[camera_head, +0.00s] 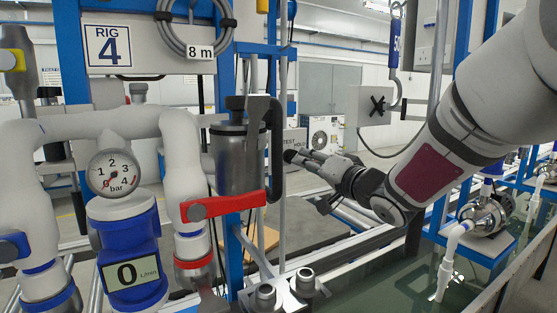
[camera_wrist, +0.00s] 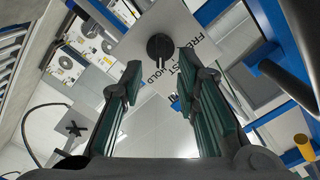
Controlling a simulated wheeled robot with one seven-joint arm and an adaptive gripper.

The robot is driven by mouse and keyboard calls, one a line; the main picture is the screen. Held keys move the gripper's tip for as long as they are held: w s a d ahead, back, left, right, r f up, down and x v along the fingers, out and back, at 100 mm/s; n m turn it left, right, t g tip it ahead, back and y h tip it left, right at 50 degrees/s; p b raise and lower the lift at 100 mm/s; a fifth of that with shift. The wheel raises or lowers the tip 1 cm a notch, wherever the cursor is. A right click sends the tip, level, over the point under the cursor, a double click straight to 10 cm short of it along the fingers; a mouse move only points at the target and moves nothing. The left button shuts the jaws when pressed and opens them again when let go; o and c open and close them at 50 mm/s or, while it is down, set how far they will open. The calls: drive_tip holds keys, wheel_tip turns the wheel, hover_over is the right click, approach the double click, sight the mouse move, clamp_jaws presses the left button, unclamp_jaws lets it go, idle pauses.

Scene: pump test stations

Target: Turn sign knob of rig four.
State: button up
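A pale sign plate (camera_wrist: 130,40) with dark lettering, of which "TEST" and "HOLD" can be read, fills the top middle of the wrist view. A round black knob with a bar grip (camera_wrist: 160,47) sits on it. My gripper (camera_wrist: 159,64) is open, its two fingers either side of the knob in the picture with a gap and nothing between them. Contact with the knob does not show. In the head view my gripper (camera_head: 296,157) reaches left beside rig four, near a plate lettered "TEST" (camera_head: 277,156). The knob cannot be made out there. The blue-framed "RIG 4" label (camera_head: 108,46) is at upper left.
A grey box with a black cross handle (camera_head: 377,105) is behind my arm. A water tank (camera_head: 390,270) lies below.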

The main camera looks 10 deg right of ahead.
sight(291, 157)
drive_tip(key=x, duration=0.5)
drive_tip(key=shift+w+a, duration=0.15)
drive_tip(key=shift+w, duration=0.2)
clamp_jaws()
